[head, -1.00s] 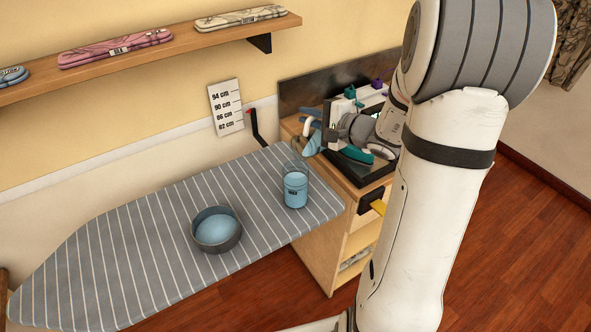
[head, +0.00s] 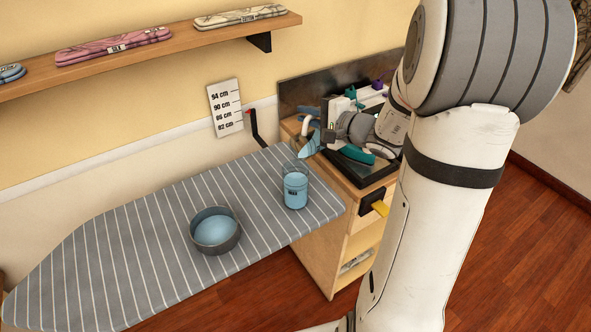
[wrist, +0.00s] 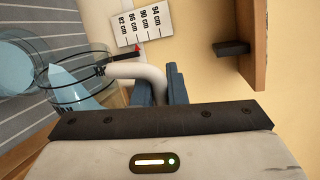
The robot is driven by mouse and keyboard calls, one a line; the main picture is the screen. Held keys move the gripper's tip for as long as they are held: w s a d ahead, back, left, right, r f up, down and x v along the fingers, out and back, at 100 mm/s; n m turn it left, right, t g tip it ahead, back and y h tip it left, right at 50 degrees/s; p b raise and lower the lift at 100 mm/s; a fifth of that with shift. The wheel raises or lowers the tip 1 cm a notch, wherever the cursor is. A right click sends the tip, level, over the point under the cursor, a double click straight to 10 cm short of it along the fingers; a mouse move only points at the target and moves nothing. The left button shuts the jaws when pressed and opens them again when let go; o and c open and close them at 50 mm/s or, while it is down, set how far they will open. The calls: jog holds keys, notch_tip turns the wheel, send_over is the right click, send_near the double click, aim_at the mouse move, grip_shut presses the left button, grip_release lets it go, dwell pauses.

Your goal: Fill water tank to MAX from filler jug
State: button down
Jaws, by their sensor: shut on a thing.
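My gripper (head: 318,131) is shut on the white handle (wrist: 140,71) of the clear filler jug (wrist: 84,88), between its blue fingers. The jug is tilted, with pale blue water in it; it also shows in the head view (head: 309,147). It is held above and close to the rim of a clear cylindrical tank (head: 296,189) with blue water in it and a dark marking on its front. The tank stands upright on the striped ironing board (head: 130,245). I cannot read the marking or see a stream clearly. The tank is partly seen at left in the wrist view.
A grey bowl (head: 215,231) with blue water stands on the board left of the tank. A wooden cabinet (head: 335,250) with a dark tray and teal items is at right. A height scale (head: 225,107) hangs on the wall, and a shelf (head: 150,52) runs above.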

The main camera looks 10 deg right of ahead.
aim_at(299, 134)
jog(key=shift+s+a+r+n+t+h+b, duration=0.15)
jog(key=shift+s+a+r+n+b, duration=0.35)
jog(key=shift+b, duration=1.35)
jog(key=shift+s+a+f+n+t+h+b, duration=0.2)
jog(key=shift+a+n+b, duration=0.55)
jog(key=shift+b, duration=1.1)
